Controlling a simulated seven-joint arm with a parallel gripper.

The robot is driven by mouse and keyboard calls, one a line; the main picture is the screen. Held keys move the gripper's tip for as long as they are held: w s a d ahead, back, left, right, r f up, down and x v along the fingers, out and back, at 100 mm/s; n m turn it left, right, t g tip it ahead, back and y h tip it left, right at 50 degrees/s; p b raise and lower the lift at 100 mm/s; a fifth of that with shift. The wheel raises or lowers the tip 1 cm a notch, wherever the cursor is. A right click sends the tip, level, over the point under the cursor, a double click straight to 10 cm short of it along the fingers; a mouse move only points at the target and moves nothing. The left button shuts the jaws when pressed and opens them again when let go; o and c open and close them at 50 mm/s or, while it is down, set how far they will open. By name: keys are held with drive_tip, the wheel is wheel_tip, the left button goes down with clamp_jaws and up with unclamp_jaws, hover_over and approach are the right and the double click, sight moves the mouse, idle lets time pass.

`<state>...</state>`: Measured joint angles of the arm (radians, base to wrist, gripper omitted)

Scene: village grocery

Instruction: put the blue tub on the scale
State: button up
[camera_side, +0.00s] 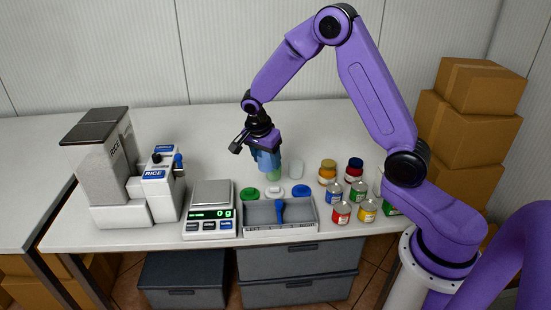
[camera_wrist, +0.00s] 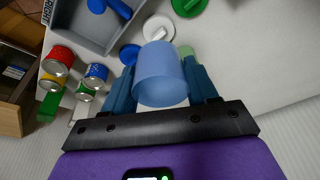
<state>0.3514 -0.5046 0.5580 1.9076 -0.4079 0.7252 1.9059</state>
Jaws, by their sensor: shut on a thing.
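The blue tub (camera_wrist: 160,78) is between the two teal fingers of my gripper (camera_wrist: 162,88) in the wrist view, and the gripper is shut on it. The scale (camera_side: 210,194) stands to the left and nearer the front, with an empty silver plate and a green display reading 0. The scale is not seen in the wrist view.
A green tub (camera_side: 274,174) stands just below my gripper, and a pale tub (camera_side: 296,169) to its right. Several cans (camera_side: 341,212) stand right; a rice dispenser (camera_side: 160,185) stands left.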

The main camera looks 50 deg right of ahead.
drive_tip(key=w+a+n, duration=0.2)
drive_tip(key=w+a, duration=0.1)
drive_tip(key=w, duration=0.1)
drive_tip(key=w+a+n+t, duration=0.1)
drive_tip(key=w+a+n, duration=0.2)
drive_tip(key=w+a, duration=0.1)
drive_tip(key=w+a+n, duration=0.2)
drive_tip(key=w+a, duration=0.2)
drive_tip(key=shift+w+a+f+t+y, duration=0.1)
drive_tip(key=shift+w+f+t+y, duration=0.2)
drive_tip(key=shift+w+y, duration=0.1)
drive_tip(key=shift+f, duration=3.45)
drive_tip(key=shift+c, duration=0.2)
drive_tip(key=shift+f, duration=0.4)
drive_tip(key=o, duration=1.4)
drive_tip(key=shift+c, duration=0.2)
wheel_tip(320, 180, up, 8)
drive_tip(key=shift+n, duration=0.3)
